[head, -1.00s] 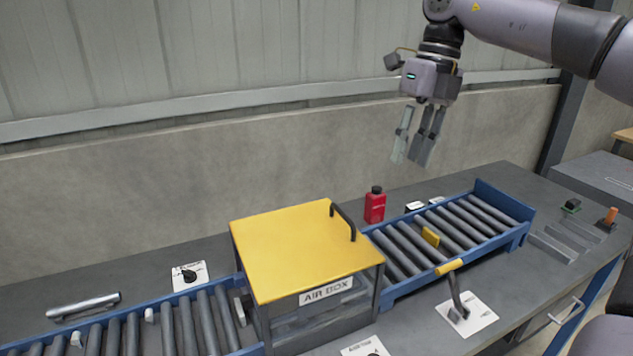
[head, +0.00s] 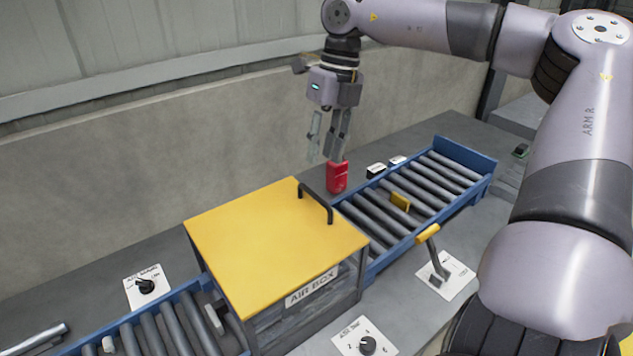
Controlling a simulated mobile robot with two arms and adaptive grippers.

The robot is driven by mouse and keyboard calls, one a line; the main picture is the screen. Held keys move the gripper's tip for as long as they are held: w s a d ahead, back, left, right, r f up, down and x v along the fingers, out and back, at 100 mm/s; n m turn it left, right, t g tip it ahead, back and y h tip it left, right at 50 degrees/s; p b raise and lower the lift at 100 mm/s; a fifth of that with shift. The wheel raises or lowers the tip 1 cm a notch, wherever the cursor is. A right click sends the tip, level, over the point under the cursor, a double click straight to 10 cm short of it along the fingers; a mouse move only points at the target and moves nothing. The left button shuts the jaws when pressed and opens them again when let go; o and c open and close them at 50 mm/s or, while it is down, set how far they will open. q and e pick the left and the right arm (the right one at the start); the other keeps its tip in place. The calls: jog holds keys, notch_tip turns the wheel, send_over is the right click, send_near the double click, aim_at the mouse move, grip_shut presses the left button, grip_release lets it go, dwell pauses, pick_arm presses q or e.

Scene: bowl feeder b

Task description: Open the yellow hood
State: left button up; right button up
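The yellow hood (head: 268,246) lies flat and closed on top of the grey box labelled AIR BOX (head: 312,287). A dark bar handle (head: 317,203) stands up along the hood's right edge. My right gripper (head: 323,160) points down above and behind the handle, near the red bottle, and touches neither the hood nor the handle as far as I can see. Its fingers are apart with nothing between them. My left gripper is out of view.
A red bottle (head: 338,178) stands behind the box, its top hidden by my gripper. A blue-framed roller conveyor (head: 375,262) runs to both sides. A lever with a yellow grip (head: 428,234) stands front right. Dial plates (head: 366,338) lie near the box.

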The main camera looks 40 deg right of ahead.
aim_at(315, 194)
jog(key=f, duration=0.3)
jog(key=a+f, duration=0.1)
jog(key=f, duration=0.2)
jog(key=shift+a+f+p, duration=0.1)
jog(key=shift+p, duration=0.3)
jog(key=shift+a+f, duration=0.15)
jog(key=shift+f, duration=0.6)
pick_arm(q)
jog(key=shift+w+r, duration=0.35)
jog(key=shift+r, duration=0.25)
pick_arm(e)
jog(key=c, duration=0.7)
grip_shut()
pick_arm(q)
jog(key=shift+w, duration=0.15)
pick_arm(e)
jog(key=shift+w, duration=0.1)
